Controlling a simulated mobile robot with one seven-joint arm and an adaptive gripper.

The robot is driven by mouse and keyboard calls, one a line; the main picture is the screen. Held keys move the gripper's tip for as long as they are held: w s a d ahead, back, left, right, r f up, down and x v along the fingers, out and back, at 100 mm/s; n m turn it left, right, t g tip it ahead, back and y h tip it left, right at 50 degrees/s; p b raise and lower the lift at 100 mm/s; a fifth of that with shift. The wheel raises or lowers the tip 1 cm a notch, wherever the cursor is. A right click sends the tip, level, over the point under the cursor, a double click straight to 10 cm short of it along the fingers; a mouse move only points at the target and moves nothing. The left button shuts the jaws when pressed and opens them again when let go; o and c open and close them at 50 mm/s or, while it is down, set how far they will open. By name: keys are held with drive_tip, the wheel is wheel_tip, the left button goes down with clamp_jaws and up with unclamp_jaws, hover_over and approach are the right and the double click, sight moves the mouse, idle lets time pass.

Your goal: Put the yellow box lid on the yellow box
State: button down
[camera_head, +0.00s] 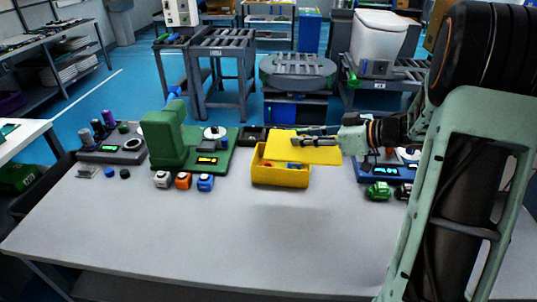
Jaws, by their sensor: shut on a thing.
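The yellow box (280,178) stands on the grey table, with its front wall and part of its open top showing. Small blue and red things show inside it. The yellow box lid (290,138) is a flat yellow plate above the box, reaching past it to the right. My gripper (298,142) comes in from the right and is shut on the lid. The lid hides the back of the box. Whether the lid touches the box rim, I cannot tell.
A green machine (172,140) stands left of the box, with several small cubes (183,181) in front. A blue device (375,172) and a green part (378,191) are at the right. A grey device (112,146) is at far left. The table's front (200,245) is clear.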

drive_tip(key=shift+w+a+r, duration=0.35)
drive_tip(key=shift+w, duration=0.2)
drive_tip(key=shift+w+a, duration=0.15)
drive_tip(key=shift+w, duration=0.05)
drive_tip(key=w+a+f, duration=0.2)
drive_tip(key=w+f, duration=1.1)
drive_tip(key=shift+w+a, duration=0.2)
drive_tip(key=shift+w, duration=0.1)
drive_tip(key=shift+f, duration=0.6)
drive_tip(key=c, duration=1.8)
unclamp_jaws()
drive_tip(key=shift+o, duration=0.2)
